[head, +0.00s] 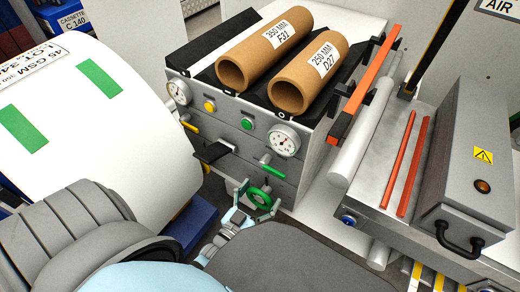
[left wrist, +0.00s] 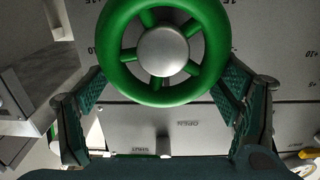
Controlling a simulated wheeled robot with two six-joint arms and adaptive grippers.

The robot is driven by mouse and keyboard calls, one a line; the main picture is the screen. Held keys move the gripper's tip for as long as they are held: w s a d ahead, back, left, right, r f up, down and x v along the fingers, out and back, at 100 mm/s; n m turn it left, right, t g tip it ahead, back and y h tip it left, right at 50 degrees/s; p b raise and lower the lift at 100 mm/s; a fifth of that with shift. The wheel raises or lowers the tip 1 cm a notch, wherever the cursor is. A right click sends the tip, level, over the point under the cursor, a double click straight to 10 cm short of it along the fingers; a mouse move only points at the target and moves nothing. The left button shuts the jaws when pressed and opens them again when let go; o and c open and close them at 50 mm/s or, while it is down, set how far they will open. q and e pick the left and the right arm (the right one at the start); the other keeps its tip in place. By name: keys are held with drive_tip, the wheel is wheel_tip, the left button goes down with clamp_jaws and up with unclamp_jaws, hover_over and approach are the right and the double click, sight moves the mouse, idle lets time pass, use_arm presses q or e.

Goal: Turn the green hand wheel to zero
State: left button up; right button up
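The green hand wheel (head: 259,197) is low on the front of the grey control cabinet. In the left wrist view the green hand wheel (left wrist: 163,50) fills the upper middle, with a silver hub and its top cut off. My left gripper (head: 259,199) is open, with one finger on each side of the wheel. In the left wrist view its fingertips (left wrist: 157,82) are close to the lower rim; I cannot tell whether they touch it. Scale marks show around the wheel, but its reading is not clear. My right gripper is not in view.
A black lever (head: 212,152), a green-handled valve (head: 272,171) and pressure gauges (head: 284,143) are on the cabinet (head: 235,135) above the wheel. A large white roll (head: 90,125) stands to the left. A grey metal box (head: 468,155) is at the right.

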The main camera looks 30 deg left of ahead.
use_arm(q)
drive_tip(key=shift+s+r, duration=0.1)
drive_tip(key=shift+s+a, duration=0.1)
drive_tip(key=s, duration=1.1)
drive_tip(key=shift+s+d, duration=0.2)
drive_tip(key=shift+s, duration=0.2)
drive_tip(key=shift+c, duration=0.2)
